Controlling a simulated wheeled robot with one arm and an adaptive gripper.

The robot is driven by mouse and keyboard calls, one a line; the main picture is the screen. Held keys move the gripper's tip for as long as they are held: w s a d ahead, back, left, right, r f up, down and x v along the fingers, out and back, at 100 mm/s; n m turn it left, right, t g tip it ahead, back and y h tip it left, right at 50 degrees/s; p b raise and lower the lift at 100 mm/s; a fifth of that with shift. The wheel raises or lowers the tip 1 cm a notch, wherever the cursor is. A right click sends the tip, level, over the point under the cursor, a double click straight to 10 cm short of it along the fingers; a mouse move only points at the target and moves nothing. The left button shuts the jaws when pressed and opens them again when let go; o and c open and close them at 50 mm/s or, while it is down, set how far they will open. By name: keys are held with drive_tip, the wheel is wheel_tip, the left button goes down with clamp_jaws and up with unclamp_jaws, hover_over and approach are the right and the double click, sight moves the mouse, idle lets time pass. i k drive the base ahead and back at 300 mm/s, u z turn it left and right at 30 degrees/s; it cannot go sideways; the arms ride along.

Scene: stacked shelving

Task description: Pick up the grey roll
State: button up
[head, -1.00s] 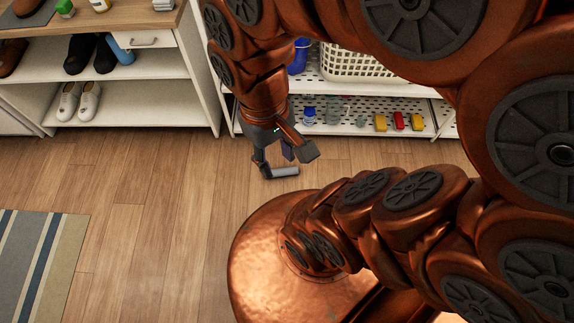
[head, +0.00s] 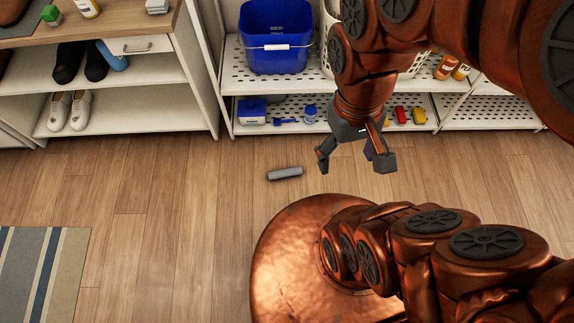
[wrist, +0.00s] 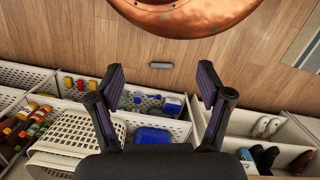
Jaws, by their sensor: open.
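The grey roll (head: 285,173) lies on its side on the wooden floor in the head view, in front of the perforated white shelving. It also shows in the wrist view (wrist: 161,65), small, beyond and between the two fingertips. My gripper (head: 353,166) is open and empty in the head view, above the floor and to the right of the roll, apart from it. In the wrist view my gripper (wrist: 161,82) has its two dark fingers spread wide.
A blue bucket (head: 277,38) stands on the upper shelf, with a white basket (wrist: 82,138) beside it. Small items, including a red one (head: 401,115), sit on the lower shelf. A striped rug (head: 42,270) lies at left; floor around the roll is clear.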

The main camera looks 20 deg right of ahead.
sight(297, 170)
drive_tip(key=z, duration=1.75)
drive_tip(key=i, duration=0.4)
drive_tip(key=u, duration=2.6)
